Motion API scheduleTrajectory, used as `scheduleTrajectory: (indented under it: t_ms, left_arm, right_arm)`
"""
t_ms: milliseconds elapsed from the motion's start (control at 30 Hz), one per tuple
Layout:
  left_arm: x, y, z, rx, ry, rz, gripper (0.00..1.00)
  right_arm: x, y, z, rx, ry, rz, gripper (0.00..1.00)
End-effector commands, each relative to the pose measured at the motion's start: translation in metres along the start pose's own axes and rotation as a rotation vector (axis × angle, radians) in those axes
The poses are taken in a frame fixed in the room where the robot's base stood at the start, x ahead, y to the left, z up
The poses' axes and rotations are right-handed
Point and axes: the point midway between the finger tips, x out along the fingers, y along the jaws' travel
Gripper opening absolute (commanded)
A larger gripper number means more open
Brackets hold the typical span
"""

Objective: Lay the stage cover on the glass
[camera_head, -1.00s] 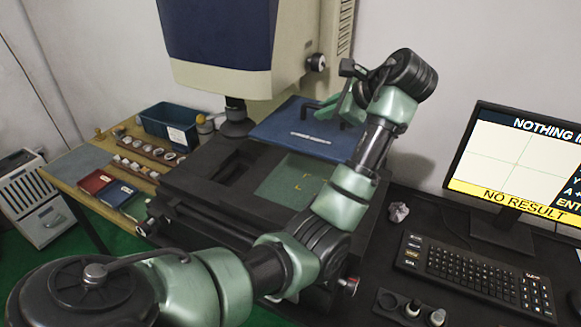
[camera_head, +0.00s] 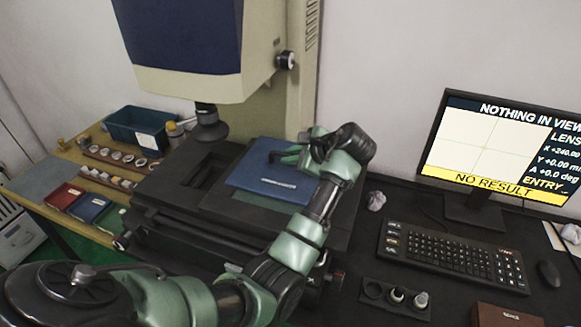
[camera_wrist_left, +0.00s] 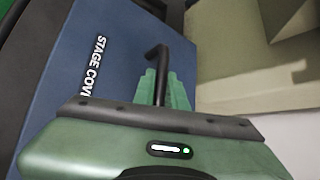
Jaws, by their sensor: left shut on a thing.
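The stage cover (camera_head: 258,183) is a flat blue plate with a white label. In the head view it lies over or just above the stage glass (camera_head: 250,199), and I cannot tell whether they touch. A greenish strip of the glass shows along the cover's front edge. My left gripper (camera_head: 284,155) is shut on the cover's dark handle at its far right part. The left wrist view shows the cover (camera_wrist_left: 95,55) and its bent black handle (camera_wrist_left: 160,68) between the green fingers. My right gripper is not in view.
The measuring machine's lens (camera_head: 209,128) hangs behind and left of the cover. The monitor (camera_head: 500,150) and keyboard (camera_head: 452,255) stand on the right. A wooden bench with a blue bin (camera_head: 140,128) and several rings is on the left.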

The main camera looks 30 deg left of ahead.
Motion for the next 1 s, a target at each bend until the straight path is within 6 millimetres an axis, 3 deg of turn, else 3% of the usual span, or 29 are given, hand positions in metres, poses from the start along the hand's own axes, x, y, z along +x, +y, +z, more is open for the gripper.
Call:
scheduleTrajectory:
  t_ms: [333, 667, 700, 767, 1000]
  left_arm:
    - [0.024, 0.021, -0.024, 0.002, -0.001, -0.001, 0.0]
    - [0.026, 0.022, -0.026, 0.0, -0.001, -0.002, 0.0]
    - [0.027, 0.024, -0.028, 0.002, 0.0, 0.0, 0.18]
    - [0.027, 0.024, -0.028, 0.001, 0.0, 0.0, 0.34]
    - [0.027, 0.024, -0.027, 0.001, 0.0, 0.0, 0.34]
  right_arm:
    - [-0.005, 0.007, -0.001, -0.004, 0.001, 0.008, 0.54]
    - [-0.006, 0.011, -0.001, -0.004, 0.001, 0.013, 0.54]
    - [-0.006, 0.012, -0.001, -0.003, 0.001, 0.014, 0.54]
    - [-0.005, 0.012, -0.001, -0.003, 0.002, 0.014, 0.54]
    - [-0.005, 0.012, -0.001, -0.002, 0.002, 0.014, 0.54]
